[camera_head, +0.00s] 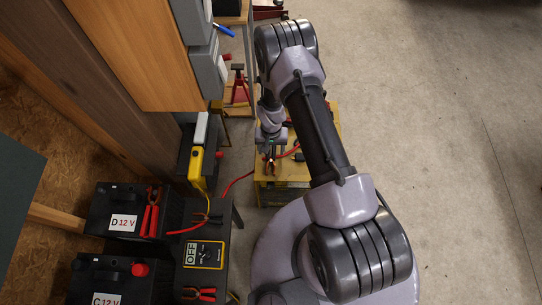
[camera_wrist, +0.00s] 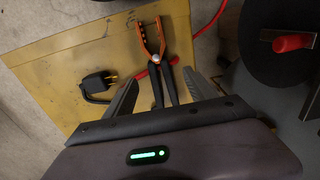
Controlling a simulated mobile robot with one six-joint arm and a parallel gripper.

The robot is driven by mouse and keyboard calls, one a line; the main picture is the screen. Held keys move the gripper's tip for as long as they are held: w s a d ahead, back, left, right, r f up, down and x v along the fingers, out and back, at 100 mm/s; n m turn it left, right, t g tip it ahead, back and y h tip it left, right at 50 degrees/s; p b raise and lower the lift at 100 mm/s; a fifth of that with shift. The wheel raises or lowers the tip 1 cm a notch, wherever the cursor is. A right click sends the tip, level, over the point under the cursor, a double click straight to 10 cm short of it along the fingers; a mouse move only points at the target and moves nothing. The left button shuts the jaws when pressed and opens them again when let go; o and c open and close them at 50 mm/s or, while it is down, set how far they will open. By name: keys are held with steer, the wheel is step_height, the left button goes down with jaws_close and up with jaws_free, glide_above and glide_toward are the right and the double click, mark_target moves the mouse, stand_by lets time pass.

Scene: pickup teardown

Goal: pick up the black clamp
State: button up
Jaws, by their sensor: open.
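A black clamp (camera_wrist: 155,72) with black handles and orange-brown jaws lies on the yellow surface in the wrist view, its jaws pointing away from me. My gripper (camera_wrist: 160,90) is open, one finger on each side of the handles. I cannot tell whether the fingers touch them. The handle ends are hidden behind my gripper body.
A red cable (camera_wrist: 205,35) runs beside the clamp. Left are the D 12 V battery (camera_head: 97,224), red clamps (camera_head: 150,219) and another dark clamp (camera_head: 207,218). Open floor (camera_head: 440,120) is at right.

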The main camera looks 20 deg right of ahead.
mark_target(271, 156)
step_height(271, 156, down, 3)
steer(key=shift+w+f+b, duration=0.1)
steer(key=shift+f+b, duration=0.05)
steer(key=shift+b, duration=0.25)
steer(key=shift+r, duration=0.2)
steer(key=shift+c, duration=0.3)
jaws_close()
